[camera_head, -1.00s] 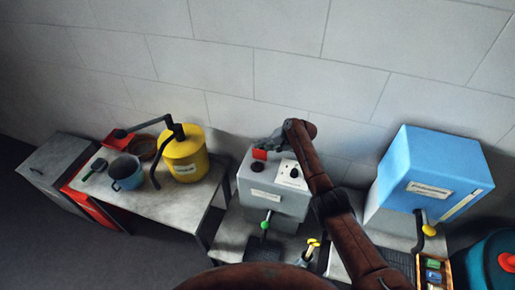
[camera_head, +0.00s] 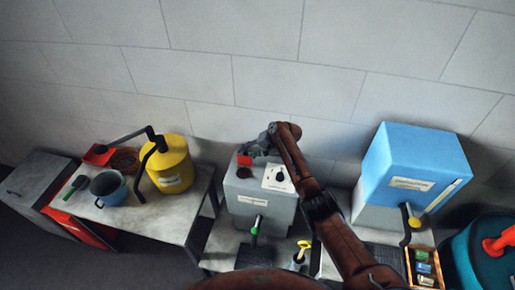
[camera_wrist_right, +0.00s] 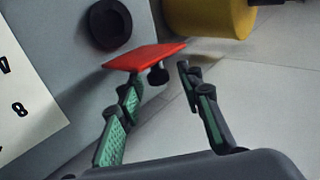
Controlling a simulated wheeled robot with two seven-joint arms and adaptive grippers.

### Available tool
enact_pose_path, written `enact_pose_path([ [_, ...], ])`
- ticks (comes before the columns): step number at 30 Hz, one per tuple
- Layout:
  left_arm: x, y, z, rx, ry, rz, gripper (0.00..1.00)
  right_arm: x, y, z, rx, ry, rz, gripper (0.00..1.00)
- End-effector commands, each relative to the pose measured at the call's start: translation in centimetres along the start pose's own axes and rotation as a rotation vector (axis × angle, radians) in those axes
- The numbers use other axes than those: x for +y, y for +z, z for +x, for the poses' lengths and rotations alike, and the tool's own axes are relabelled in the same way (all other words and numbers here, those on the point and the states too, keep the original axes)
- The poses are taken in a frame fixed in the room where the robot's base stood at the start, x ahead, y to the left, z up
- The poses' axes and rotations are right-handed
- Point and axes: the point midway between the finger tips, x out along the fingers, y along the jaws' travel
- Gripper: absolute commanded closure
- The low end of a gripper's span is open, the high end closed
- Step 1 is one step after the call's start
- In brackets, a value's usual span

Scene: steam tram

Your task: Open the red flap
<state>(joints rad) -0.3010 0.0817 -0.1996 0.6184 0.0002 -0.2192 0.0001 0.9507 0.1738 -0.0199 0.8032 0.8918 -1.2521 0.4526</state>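My right gripper (camera_head: 257,147) is just behind and right of the flap. Its fingers (camera_wrist_right: 160,82) are apart, the left fingertip close to the flap's edge; I cannot tell if they touch. My left gripper is not in view.
A white dial panel (camera_head: 278,178) is right of the flap. A yellow can (camera_head: 172,165) and blue pot (camera_head: 108,188) stand on the left table. A blue box (camera_head: 415,165) stands to the right. The wall is close behind.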

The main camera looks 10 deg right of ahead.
Motion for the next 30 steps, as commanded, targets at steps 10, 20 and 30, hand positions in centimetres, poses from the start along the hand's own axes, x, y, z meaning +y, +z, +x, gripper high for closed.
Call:
enact_pose_path([
  [10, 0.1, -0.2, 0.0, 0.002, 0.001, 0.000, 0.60, 0.1, -0.1, -6.7, 0.005, 0.001, -0.001, 0.66],
  [20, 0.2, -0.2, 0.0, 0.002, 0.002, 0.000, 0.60, 0.1, 0.0, -10.4, 0.001, 0.001, -0.001, 0.66],
  [30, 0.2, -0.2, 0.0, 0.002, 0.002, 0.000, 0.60, 0.1, 0.0, -10.6, 0.001, 0.002, 0.000, 0.66],
])
